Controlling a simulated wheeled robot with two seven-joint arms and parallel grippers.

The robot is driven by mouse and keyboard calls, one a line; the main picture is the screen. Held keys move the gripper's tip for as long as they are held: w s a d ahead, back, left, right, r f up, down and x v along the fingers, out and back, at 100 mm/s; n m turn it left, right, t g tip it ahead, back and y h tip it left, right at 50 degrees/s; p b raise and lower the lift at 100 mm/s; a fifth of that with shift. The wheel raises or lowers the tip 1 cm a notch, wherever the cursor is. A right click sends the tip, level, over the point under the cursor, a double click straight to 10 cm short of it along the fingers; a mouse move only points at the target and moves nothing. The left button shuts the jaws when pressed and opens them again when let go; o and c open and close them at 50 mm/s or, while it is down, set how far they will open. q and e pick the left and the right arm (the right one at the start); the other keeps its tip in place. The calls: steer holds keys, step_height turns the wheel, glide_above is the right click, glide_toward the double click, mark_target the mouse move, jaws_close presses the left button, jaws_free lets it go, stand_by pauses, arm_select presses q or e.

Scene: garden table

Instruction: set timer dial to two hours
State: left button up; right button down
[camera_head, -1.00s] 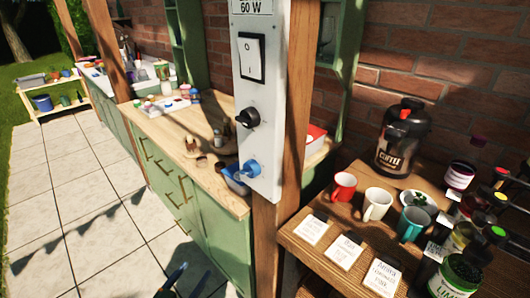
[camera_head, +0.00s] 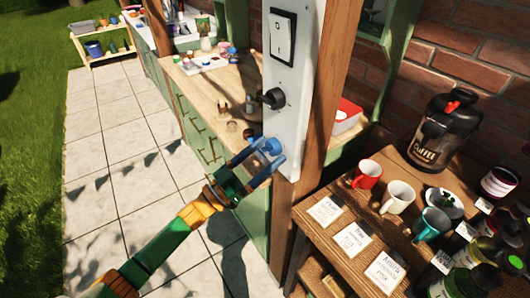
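A white control panel (camera_head: 291,75) is fixed to a wooden post. My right gripper is not in view.
The wooden post (camera_head: 333,75) stands just right of the panel. A wooden shelf table (camera_head: 380,228) at right holds mugs, cards, jars and a coffee dispenser (camera_head: 440,130). A green cabinet counter (camera_head: 205,85) runs behind at left. The paved floor (camera_head: 120,140) is clear.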

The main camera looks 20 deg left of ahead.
arm_select(q)
steer(key=shift+s+a, duration=0.1)
jaws_close()
steer(key=shift+w+a+r+m+g+h+b, duration=0.15)
steer(key=shift+m+g+h+b, duration=0.75)
steer(key=shift+m, duration=1.85)
steer(key=shift+w+a+m+g+h+b, duration=0.1)
steer(key=shift+m+g+h+b, duration=0.15)
steer(key=shift+m+g+b, duration=1.85)
steer(key=shift+w+a+r+m+g+h+b, duration=0.15)
steer(key=shift+m+g+h+b, duration=0.35)
steer(key=shift+m, duration=3.25)
steer(key=shift+o, duration=0.2)
jaws_free()
